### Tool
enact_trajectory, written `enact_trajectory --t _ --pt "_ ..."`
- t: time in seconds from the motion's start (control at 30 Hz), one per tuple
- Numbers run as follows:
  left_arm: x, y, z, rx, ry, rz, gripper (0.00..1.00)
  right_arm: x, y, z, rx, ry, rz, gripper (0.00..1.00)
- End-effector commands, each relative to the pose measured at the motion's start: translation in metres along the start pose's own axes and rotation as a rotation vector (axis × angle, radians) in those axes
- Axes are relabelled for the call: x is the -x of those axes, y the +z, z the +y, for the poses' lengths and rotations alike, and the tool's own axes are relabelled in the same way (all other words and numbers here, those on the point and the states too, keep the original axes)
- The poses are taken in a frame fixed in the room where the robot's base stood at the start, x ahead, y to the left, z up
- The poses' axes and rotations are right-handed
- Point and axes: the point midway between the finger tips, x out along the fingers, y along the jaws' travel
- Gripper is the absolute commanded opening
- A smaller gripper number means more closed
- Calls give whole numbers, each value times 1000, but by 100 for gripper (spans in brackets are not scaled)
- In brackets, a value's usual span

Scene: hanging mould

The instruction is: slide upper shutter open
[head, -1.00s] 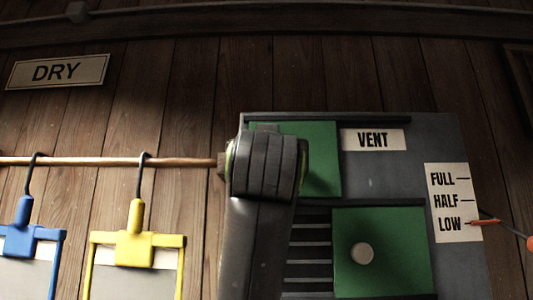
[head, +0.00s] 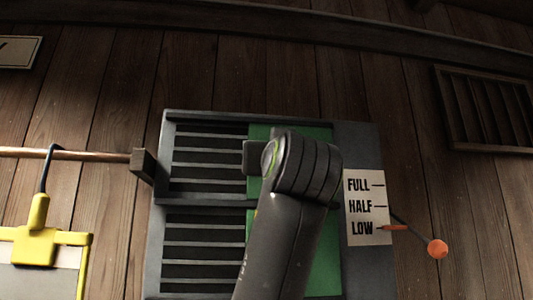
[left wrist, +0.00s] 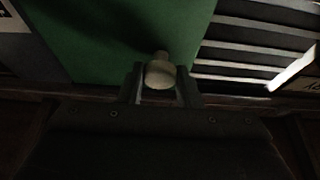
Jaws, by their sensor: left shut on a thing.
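The upper shutter (head: 259,132) is a green panel at the right part of the vent's upper opening, and dark slats (head: 208,157) show uncovered to its left. My left arm hides much of the panel in the head view. In the left wrist view the green shutter (left wrist: 110,40) fills the upper left, with pale slats beside it. My left gripper (left wrist: 160,80) is shut on the shutter's round pale knob (left wrist: 160,70), one finger on each side. My right gripper is not in view.
The lower green shutter (head: 326,265) is partly behind my arm, with slats open at its left. A FULL/HALF/LOW label (head: 367,207) and an orange-ended lever (head: 437,249) are at the right. A rod (head: 70,154) carries a yellow frame (head: 35,246) at the left.

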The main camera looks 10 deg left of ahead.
Motion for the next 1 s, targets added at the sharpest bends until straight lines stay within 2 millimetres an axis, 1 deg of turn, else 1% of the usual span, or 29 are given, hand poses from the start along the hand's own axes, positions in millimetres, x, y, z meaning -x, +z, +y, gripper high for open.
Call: enact_trajectory --t 0.1,0.13,0.27,0.3,0.53,0.67,0.77,0.83,1.0 --pt "0 -1 0 2 3 3 0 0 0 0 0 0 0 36" --pt "0 -1 0 2 2 3 33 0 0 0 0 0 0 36" --pt "0 -1 0 2 1 2 50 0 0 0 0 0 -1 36" --pt "0 -1 0 2 1 2 51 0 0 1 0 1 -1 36" --pt "0 0 0 1 0 1 51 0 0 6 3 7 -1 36" --pt "7 1 0 2 0 2 51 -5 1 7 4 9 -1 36" --pt "21 2 0 4 2 4 51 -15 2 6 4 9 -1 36" --pt "35 4 1 3 2 4 51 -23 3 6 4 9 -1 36" --pt "75 4 1 4 3 6 51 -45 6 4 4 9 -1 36"
